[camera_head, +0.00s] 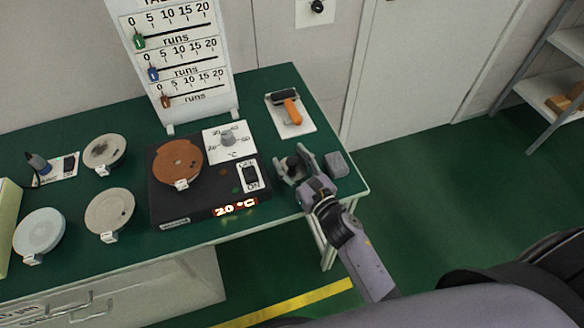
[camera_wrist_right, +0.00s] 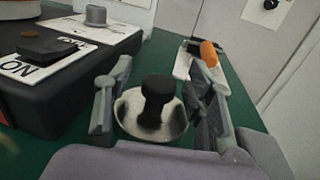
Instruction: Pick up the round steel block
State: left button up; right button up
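The round steel block (camera_wrist_right: 150,122) is a shiny steel disc with an upright black knob. It stands on the green bench top (camera_head: 263,92). In the head view it is partly hidden by my right gripper, with its dark knob (camera_head: 292,162) showing between the fingers. My right gripper (camera_head: 296,166) is open, low over the bench, with one finger on each side of the block. In the right wrist view the fingers stand apart from the knob and close beside the disc; I cannot tell whether they touch the disc. My left gripper is not in view.
A black hotplate (camera_head: 205,205) with a brown disc (camera_head: 178,163) stands left of the gripper. A grey block (camera_head: 337,164) lies just right of it, near the bench edge. A roller with an orange handle (camera_head: 291,110) lies behind. Several round plates are farther left.

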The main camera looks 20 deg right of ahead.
grip_shut()
dwell(0.4)
dwell(0.4)
jog(key=shift+r, duration=0.2)
